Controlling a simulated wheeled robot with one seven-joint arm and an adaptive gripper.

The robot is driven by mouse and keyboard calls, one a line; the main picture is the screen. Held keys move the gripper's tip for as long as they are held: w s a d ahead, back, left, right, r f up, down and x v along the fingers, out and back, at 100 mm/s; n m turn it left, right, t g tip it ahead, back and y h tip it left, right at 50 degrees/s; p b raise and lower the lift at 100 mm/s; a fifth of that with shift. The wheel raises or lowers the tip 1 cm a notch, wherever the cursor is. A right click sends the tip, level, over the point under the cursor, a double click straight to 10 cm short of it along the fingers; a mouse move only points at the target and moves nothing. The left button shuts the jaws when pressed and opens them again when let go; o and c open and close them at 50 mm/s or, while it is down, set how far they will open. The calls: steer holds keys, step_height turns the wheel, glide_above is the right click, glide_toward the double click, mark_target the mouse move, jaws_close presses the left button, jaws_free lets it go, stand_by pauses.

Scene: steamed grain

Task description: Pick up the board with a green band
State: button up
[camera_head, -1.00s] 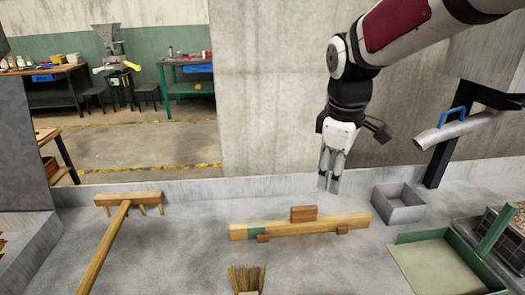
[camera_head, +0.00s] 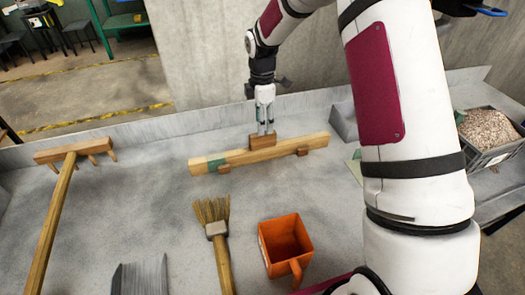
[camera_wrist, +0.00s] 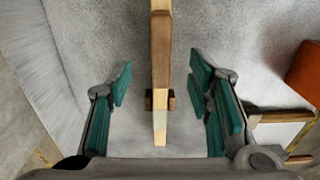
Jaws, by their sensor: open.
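The wooden board with a green band (camera_head: 232,158) lies on the grey surface, raised on small feet. Its green band is near its left end, and a brown block handle (camera_head: 262,141) stands on its top. My gripper (camera_head: 265,130) is just above the handle, pointing down. In the wrist view the board (camera_wrist: 160,128) and its handle (camera_wrist: 161,50) run up the middle, between the spread green finger pads of my gripper (camera_wrist: 161,88). Gaps show on both sides.
A wooden rake (camera_head: 62,190) lies at the left. A brush (camera_head: 218,235), an orange scoop (camera_head: 285,245) and a grey ridged piece (camera_head: 140,277) are in front of the board. A bin of grain (camera_head: 490,130) stands at the right. A wall rises behind.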

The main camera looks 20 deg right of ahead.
mark_target(263, 142)
step_height(263, 142, down, 9)
steer(key=shift+f, duration=0.15)
jaws_close()
stand_by(0.5)
